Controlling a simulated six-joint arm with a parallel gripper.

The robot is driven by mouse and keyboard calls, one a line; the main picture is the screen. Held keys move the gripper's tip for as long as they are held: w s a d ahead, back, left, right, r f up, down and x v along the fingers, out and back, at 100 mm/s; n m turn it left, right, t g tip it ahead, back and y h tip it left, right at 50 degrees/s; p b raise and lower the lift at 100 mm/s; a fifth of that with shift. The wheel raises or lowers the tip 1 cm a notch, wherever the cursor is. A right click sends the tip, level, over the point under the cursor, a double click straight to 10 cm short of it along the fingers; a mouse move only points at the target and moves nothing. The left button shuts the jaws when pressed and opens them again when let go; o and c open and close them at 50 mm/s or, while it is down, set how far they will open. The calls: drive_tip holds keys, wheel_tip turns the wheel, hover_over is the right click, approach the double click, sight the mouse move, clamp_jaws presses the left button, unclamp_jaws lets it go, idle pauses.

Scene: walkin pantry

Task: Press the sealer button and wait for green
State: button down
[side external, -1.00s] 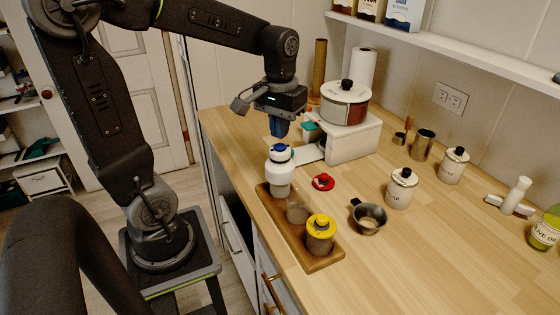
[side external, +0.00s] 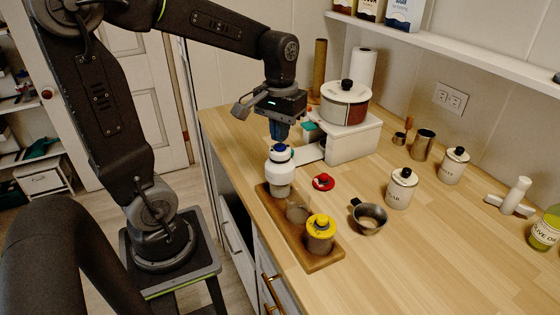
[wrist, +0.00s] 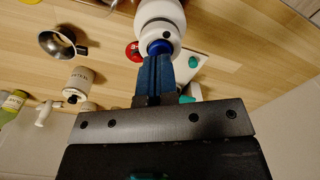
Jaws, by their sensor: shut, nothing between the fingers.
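The sealer is a white block (side external: 352,143) with a flat white arm (side external: 307,154) reaching left to a white cylindrical head (side external: 281,175). A blue button (side external: 280,154) tops the head; it also shows in the wrist view (wrist: 159,46). My gripper (side external: 280,140) is shut, its blue fingers pointing down just above the button. In the wrist view the fingertips (wrist: 156,57) overlap the button's edge, so I cannot tell whether they touch it. No green light is clearly visible; a small teal thing (side external: 312,131) lies behind the arm.
A wooden tray (side external: 322,262) under the head holds a yellow-lidded jar (side external: 320,237). A red lid (side external: 323,182), metal pan (side external: 369,218) and white canisters (side external: 402,188) stand to the right. A pot (side external: 345,106) sits on the white block.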

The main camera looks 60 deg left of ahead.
drive_tip(key=shift+f, duration=0.45)
drive_tip(key=shift+f, duration=0.4)
idle(0.5)
drive_tip(key=shift+r, duration=2)
drive_tip(key=shift+d, duration=0.1)
drive_tip(key=s+d+r+m+t, duration=0.1)
drive_tip(key=s+d+m+t, duration=0.4)
drive_tip(key=s+d, duration=0.3)
drive_tip(key=shift+s+d+m+t, duration=0.15)
drive_tip(key=shift+d+m+t, duration=0.15)
drive_tip(key=shift+d+m, duration=0.25)
